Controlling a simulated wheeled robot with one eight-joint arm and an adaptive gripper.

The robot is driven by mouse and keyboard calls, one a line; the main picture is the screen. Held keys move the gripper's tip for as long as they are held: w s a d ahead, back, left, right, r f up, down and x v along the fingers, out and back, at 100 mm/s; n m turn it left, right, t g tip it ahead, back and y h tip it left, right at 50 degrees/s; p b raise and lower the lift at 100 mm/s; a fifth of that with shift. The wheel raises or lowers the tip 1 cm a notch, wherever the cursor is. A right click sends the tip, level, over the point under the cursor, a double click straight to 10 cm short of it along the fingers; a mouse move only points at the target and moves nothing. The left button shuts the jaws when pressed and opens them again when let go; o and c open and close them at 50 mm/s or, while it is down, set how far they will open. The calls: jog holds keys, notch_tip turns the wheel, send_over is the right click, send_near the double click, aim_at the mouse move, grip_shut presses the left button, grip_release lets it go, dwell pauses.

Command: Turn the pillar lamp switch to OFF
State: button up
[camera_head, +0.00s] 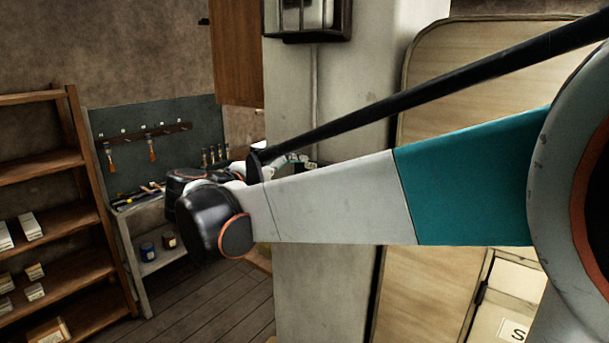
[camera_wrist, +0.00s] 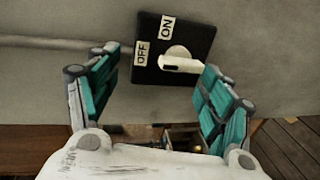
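The lamp switch (camera_wrist: 199,35) is a dark square plate on the grey pillar (camera_wrist: 270,60), tilted in the wrist view. It has a white ON label (camera_wrist: 166,27) and a white OFF label (camera_wrist: 142,53). A pale round knob with a bar handle (camera_wrist: 183,64) is on the plate; the bar lies roughly level in the picture, below the labels. My gripper (camera_wrist: 161,62) is open, its teal fingers on either side of the switch. The right finger is close to the bar's right end; I cannot tell whether they touch. In the head view my arm mostly hides the gripper, and the switch cannot be made out.
In the head view the pillar (camera_head: 345,80) stands behind my arm. A wooden shelf (camera_head: 70,110) with small boxes is at the left. A bench (camera_head: 140,205) with a tool board (camera_head: 180,112) stands behind. Plank floor (camera_head: 225,305) is clear between. A conduit (camera_wrist: 50,42) runs left from the switch.

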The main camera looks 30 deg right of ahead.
jog(key=f+v, duration=0.2)
jog(key=v, duration=1)
jog(key=shift+a+f, duration=0.25)
jog(key=shift+f, duration=0.5)
dwell(0.3)
jog(key=shift+d, duration=0.1)
dwell(0.4)
